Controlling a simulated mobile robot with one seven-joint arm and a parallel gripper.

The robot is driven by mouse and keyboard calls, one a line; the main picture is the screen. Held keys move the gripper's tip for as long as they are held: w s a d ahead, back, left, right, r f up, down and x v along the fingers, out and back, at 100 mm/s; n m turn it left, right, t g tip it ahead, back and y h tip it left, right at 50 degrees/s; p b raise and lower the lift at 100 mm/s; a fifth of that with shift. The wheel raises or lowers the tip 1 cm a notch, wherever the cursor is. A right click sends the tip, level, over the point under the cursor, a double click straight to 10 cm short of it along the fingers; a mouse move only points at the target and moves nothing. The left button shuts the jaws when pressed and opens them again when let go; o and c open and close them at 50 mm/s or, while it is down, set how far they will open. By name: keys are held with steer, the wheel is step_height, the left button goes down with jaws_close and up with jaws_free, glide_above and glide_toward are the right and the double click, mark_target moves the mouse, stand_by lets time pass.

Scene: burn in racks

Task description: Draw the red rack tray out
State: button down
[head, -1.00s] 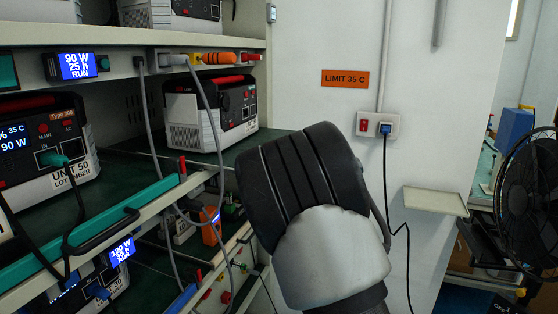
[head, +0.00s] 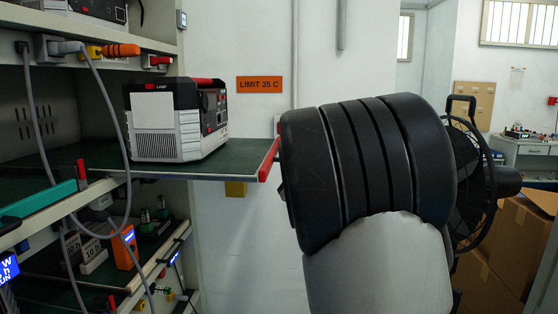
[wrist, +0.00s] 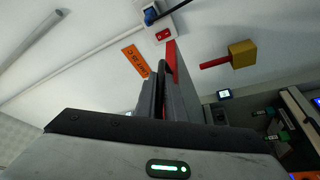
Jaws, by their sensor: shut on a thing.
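The red rack tray (head: 238,163) is a dark green shelf with a red front edge (head: 269,158). In the head view it sticks out of the rack to the right, past the rack's upright. A white and black power unit (head: 168,128) with a red top handle stands upright on it. My gripper (wrist: 166,78) is shut on the red front edge, which shows between and beyond the fingers in the wrist view. In the head view my dark wrist hides the fingers.
A yellow block (head: 236,188) shows below the tray; its red bar (wrist: 214,63) shows in the wrist view. Grey cables (head: 108,95) hang at the rack's left. A black fan (head: 468,190) and cardboard boxes (head: 510,240) stand at right, behind my arm.

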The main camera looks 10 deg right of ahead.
steer(key=shift+d+f, duration=0.1)
steer(key=shift+d, duration=0.15)
steer(key=c, duration=2.1)
jaws_free()
steer(key=shift+s+d, duration=0.1)
steer(key=v, duration=1.7)
steer(key=shift+s, duration=0.2)
steer(key=shift+f, duration=0.1)
